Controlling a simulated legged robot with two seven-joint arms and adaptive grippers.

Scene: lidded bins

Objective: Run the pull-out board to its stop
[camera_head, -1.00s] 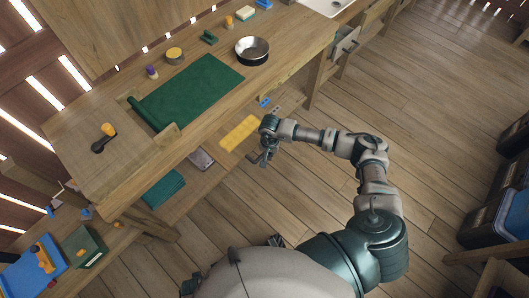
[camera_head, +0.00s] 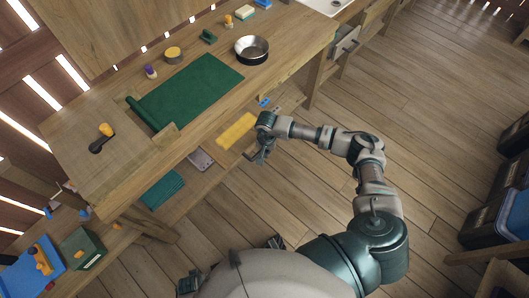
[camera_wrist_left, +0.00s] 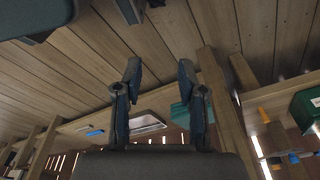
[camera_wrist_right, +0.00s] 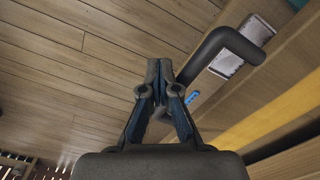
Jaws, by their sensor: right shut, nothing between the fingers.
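My right gripper (camera_head: 259,158) is low beside the front edge of the workbench's lower level. In the right wrist view its fingertips (camera_wrist_right: 165,68) are together with nothing between them.
The workbench top (camera_head: 90,150) carries a green mat (camera_head: 200,90), a steel bowl (camera_head: 252,50) and small items. Below lie a yellow piece (camera_head: 237,130), a grey tray (camera_head: 200,159) and a teal cloth (camera_head: 163,189). Plank floor (camera_head: 440,90) is clear to the right; dark bins (camera_head: 483,215) stand there.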

